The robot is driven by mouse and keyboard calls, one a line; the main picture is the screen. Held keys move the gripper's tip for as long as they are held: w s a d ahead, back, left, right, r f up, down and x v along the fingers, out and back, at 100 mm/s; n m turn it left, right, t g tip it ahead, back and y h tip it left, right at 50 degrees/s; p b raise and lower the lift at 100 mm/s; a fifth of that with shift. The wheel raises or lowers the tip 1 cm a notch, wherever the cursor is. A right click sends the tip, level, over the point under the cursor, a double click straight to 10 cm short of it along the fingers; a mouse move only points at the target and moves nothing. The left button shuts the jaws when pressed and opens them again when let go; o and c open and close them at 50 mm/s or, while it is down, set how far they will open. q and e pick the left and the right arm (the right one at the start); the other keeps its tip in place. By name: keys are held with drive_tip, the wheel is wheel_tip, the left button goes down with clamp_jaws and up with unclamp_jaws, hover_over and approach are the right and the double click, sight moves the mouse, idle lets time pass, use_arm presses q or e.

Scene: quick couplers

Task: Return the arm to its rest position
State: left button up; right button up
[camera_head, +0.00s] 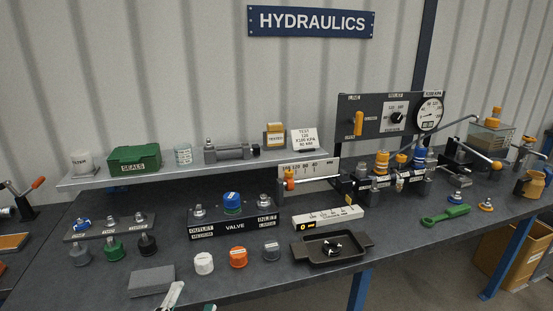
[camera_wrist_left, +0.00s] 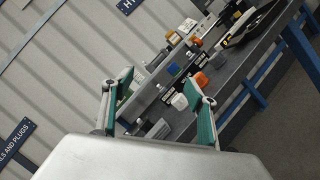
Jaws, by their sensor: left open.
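My left gripper (camera_head: 188,301) shows only in part at the bottom edge of the head view, near the bench's front edge, just below a grey block (camera_head: 152,281). In the left wrist view my left gripper (camera_wrist_left: 163,100) has its two green-padded fingers spread wide apart. No object sits between the pads; the bench with caps and blocks shows beyond them. Most of my left arm is outside the head view. My right gripper is in neither view.
A raised shelf (camera_head: 110,179) runs behind. A cardboard box (camera_head: 505,255) stands at lower right.

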use_arm(q)
drive_tip(key=s+d+f+m+g+h, duration=0.2)
drive_tip(key=f+m, duration=0.5)
drive_tip(key=m, duration=0.2)
drive_tip(key=s+d+f+m+g+h, duration=0.1)
drive_tip(key=f+m+g, duration=0.2)
drive_tip(key=f+m, duration=0.5)
drive_tip(key=s+a+f+m+g+y, duration=0.1)
drive_tip(key=s+a+f+m+g, duration=0.1)
drive_tip(key=f, duration=0.6)
drive_tip(key=s+a+f+m+g+y, duration=0.2)
drive_tip(key=s+a+f+m, duration=0.2)
drive_tip(key=f+m, duration=0.3)
drive_tip(key=shift+s+a+f+m+g, duration=0.15)
drive_tip(key=shift+a+f+m+g, duration=0.2)
drive_tip(key=shift+f, duration=0.2)
